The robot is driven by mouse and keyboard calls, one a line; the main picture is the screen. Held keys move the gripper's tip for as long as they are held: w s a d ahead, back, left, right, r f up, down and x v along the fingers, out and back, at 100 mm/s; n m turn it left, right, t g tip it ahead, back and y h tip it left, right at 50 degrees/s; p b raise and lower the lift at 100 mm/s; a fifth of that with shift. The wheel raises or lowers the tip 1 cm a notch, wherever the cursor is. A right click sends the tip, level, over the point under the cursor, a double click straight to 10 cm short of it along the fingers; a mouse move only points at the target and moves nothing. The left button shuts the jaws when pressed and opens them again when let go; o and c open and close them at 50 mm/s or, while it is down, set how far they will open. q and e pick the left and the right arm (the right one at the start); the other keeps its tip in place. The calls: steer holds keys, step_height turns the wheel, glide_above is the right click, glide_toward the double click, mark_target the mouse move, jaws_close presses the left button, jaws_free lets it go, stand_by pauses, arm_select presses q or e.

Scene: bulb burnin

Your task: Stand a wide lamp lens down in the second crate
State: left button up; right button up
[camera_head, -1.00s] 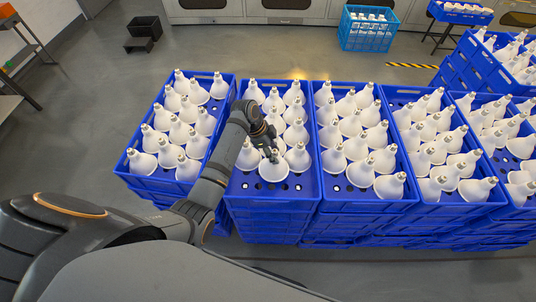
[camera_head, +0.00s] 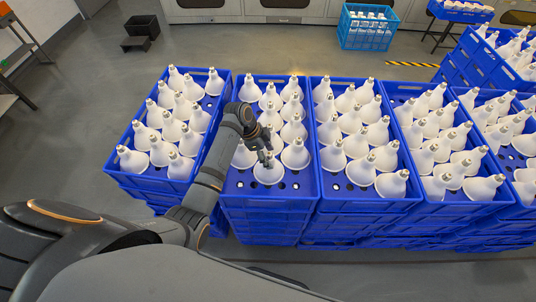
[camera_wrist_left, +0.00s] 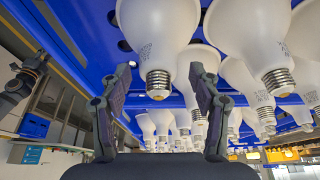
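The second crate from the left (camera_head: 266,201) is blue and holds several white wide lamps standing lens down, screw caps up. One lamp (camera_head: 268,174) stands in its front part, with empty floor holes before it. My left gripper (camera_head: 266,160) is above and beside this lamp's cap. In the left wrist view my left gripper (camera_wrist_left: 165,78) has its two fingers spread wide. A lamp (camera_wrist_left: 158,35) shows between and beyond them, its metal cap toward the gripper, with gaps on both sides.
Similar blue crates with lamps stand close on both sides, such as the leftmost crate (camera_head: 150,181) and the third crate (camera_head: 367,198). My left arm crosses the gap between the first two. Open grey floor (camera_head: 70,130) lies to the left.

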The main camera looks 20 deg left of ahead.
arm_select(q)
steer(key=shift+r, duration=0.25)
steer(key=b+v, duration=0.2)
steer(key=v, duration=1)
arm_select(e)
steer(key=shift+w+f, duration=0.75)
steer(key=shift+f, duration=0.3)
arm_select(q)
steer(key=shift+f, duration=0.15)
